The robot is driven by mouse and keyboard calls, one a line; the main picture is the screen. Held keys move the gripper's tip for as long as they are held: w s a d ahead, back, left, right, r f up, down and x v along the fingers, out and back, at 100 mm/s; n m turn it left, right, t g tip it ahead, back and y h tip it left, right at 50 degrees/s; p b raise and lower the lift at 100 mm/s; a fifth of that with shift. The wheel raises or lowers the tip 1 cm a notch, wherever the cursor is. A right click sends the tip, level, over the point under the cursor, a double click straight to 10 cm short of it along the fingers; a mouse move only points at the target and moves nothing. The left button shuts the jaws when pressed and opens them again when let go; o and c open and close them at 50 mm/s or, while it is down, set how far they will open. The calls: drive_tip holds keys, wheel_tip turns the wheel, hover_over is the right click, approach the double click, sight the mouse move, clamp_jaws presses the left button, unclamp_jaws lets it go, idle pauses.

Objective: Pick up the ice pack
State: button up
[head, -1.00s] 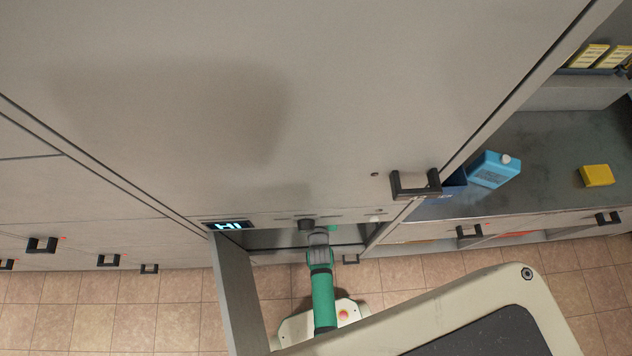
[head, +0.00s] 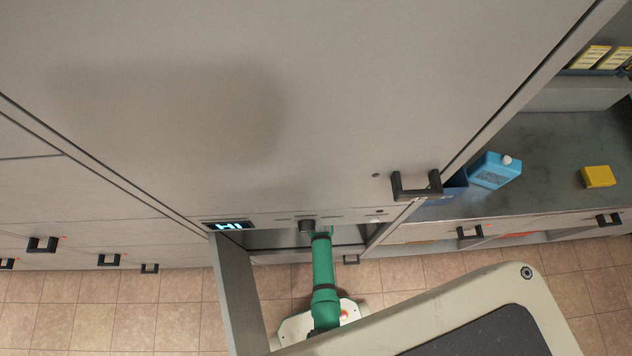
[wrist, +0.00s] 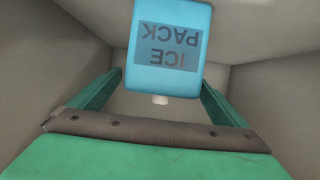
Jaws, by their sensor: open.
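In the wrist view, a light blue ice pack (wrist: 168,48) with a dark label and a white cap is inside a grey compartment (wrist: 60,55). It appears with its text upside down and its cap toward me. My gripper (wrist: 159,82) is open, with one green finger on each side of the pack's near end. I cannot tell whether the fingers touch it. In the head view, my arm reaches into the open compartment under the large cabinet front, and the gripper is hidden there.
The open compartment door (head: 238,290) stands left of my arm. Compartment walls are close on both sides. Another blue pack with a white cap (head: 494,171) lies on the dark counter (head: 548,150) at right, near a blue bin (head: 453,190) and a yellow box (head: 598,177).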

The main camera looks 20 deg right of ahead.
drive_tip(key=shift+x, duration=1.3)
drive_tip(key=shift+a, duration=0.1)
drive_tip(key=c, duration=1.3)
drive_tip(key=shift+w, duration=0.15)
drive_tip(key=shift+c, duration=0.4)
drive_tip(key=shift+r, duration=0.1)
